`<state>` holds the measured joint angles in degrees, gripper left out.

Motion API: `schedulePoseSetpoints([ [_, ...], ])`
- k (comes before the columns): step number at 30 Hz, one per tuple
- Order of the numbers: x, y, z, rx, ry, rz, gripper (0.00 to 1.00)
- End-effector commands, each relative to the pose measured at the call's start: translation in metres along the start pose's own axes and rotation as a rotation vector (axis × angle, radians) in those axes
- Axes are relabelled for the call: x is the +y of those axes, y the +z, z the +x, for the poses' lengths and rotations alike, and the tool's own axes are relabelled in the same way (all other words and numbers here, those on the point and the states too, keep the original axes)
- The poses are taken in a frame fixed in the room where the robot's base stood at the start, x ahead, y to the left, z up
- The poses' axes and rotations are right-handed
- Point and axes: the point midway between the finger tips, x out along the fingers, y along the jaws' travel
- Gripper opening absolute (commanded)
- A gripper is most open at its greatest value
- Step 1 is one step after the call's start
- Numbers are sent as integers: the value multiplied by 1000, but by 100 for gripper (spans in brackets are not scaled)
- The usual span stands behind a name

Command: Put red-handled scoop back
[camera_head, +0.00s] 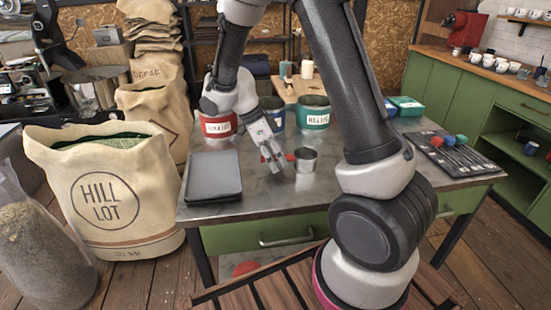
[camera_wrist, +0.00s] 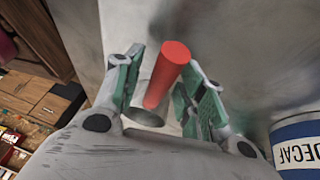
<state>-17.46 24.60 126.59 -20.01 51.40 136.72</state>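The red-handled scoop sits on the grey metal table (camera_head: 330,185). Its metal cup (camera_head: 305,157) shows in the head view, with a bit of the red handle at its left. In the wrist view the red handle (camera_wrist: 172,68) rises between my fingers, with a round metal part below it. My gripper (camera_head: 272,160) is low over the table, left of the cup. In the wrist view my gripper (camera_wrist: 162,85) is open, its green-padded fingers on either side of the handle, with a visible gap at the left. Contact at the right finger is unclear.
Red (camera_head: 218,124), blue (camera_head: 273,115) and green (camera_head: 314,113) tins stand behind my gripper. A dark tray (camera_head: 213,178) lies at the left of the table. A dark mat (camera_head: 480,165) at the right holds tools with blue, red and green tops. Sacks stand left.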

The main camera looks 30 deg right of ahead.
Motion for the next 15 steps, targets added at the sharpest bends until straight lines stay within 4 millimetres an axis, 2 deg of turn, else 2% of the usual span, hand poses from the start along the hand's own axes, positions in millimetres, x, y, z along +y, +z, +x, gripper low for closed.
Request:
schedulePoseSetpoints([
  [4,0,-1,-4,-1,-2,0,40],
  [7,0,-1,-16,-1,-3,0,40],
  [15,0,0,-77,-3,-4,0,40],
])
